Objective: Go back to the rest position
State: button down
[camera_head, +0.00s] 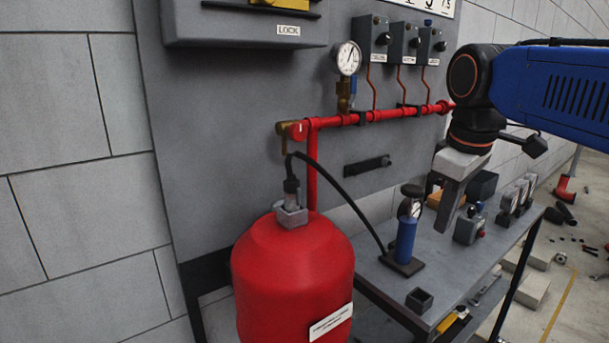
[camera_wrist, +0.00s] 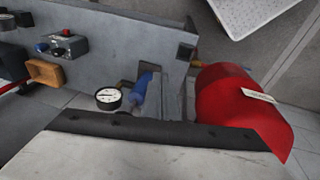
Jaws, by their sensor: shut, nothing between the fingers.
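My gripper (camera_head: 446,217) hangs below my blue arm at the right of the head view, pointing down. It is shut and holds nothing. It appears above the grey bench (camera_head: 465,279), just right of a blue cylinder with a gauge (camera_head: 406,238); I cannot tell the exact gap. In the wrist view, the blue cylinder (camera_wrist: 142,90) and its round gauge (camera_wrist: 108,98) show in the middle. A large pale surface with a dark edge fills the bottom of that view.
A red tank (camera_head: 290,275) stands left of the bench, with a black hose (camera_head: 345,192) running to the blue cylinder. A grey panel carries a red pipe (camera_head: 375,115) and a pressure gauge (camera_head: 348,57). Small gauges and boxes stand at the bench's right.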

jog(key=s+d+f+m+t, duration=0.1)
jog(key=s+f+m, duration=0.3)
jog(key=f, duration=0.6)
jog(key=s+d+f+m+t, duration=0.1)
jog(key=s+f+m, duration=0.3)
jog(key=s+f, duration=0.4)
notch_tip(320, 180, down, 4)
jog(key=shift+d+r, duration=0.2)
jog(key=shift+d, duration=0.4)
